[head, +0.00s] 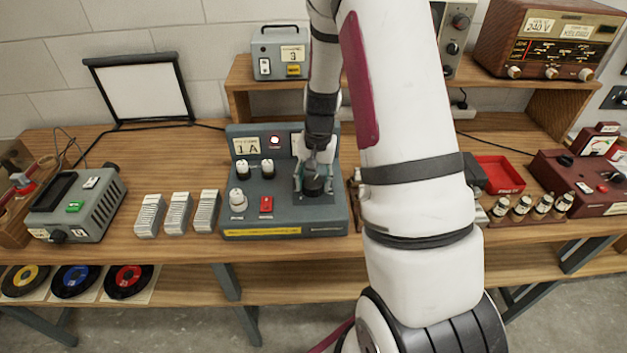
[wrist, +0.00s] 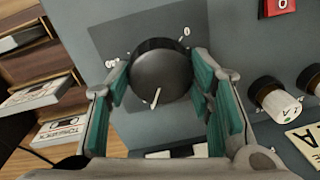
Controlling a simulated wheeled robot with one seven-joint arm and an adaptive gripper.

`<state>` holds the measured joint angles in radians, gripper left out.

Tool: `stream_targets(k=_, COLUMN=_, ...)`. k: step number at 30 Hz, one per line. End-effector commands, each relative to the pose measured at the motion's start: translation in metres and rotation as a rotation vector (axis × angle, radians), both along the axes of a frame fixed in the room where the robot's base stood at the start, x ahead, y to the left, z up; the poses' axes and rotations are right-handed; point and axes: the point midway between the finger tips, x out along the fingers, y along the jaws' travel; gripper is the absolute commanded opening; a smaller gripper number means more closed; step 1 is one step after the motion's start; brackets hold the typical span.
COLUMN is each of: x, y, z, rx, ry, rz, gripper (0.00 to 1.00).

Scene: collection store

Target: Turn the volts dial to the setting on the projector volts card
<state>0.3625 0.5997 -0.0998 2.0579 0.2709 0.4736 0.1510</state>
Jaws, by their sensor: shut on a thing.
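The large round black dial (head: 314,187), taken as the volts dial, sits at the right of the blue-grey console (head: 283,217). My gripper (head: 313,180) is over it from above, shut on it. In the wrist view the teal finger pads of my gripper (wrist: 160,76) stand either side of the dial (wrist: 163,66). A white pointer mark (wrist: 155,98) on the dial faces the bottom of that view. A "0" shows by the dial's upper right; other scale marks are small or hidden. A card (head: 246,146) reading "1 A" stands on the console's left. I cannot make out the projector volts card.
My arm hides part of the bench.

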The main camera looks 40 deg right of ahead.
Motion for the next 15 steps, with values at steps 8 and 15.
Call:
stream_targets(k=8, x=-0.0002, y=-0.0006, z=-0.0001, rx=-0.001, ry=0.001, rz=0.001, gripper=0.68)
stream_targets(k=15, x=-0.0001, y=-0.0002, z=0.0000, rx=0.000, ry=0.000, rz=0.001, gripper=0.68)
